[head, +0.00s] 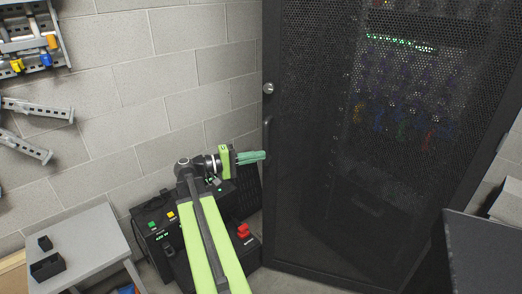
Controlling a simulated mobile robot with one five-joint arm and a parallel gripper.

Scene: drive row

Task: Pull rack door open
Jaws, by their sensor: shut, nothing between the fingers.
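The rack door (310,180) is a tall dark perforated panel filling the right half of the head view. It looks closed against its frame. A round silver lock (268,88) sits high on its left edge. Below it is a dark vertical handle (267,134). My gripper (264,155) is shut and empty, its green fingers pointing right. The fingertips are beside the lower part of the handle in the picture. I cannot tell whether they touch it.
A grey block wall (150,80) is on the left. A small grey table (75,245) with dark boxes stands at lower left. A wall rack with tools (30,40) hangs at upper left. A dark panel (480,250) is at lower right.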

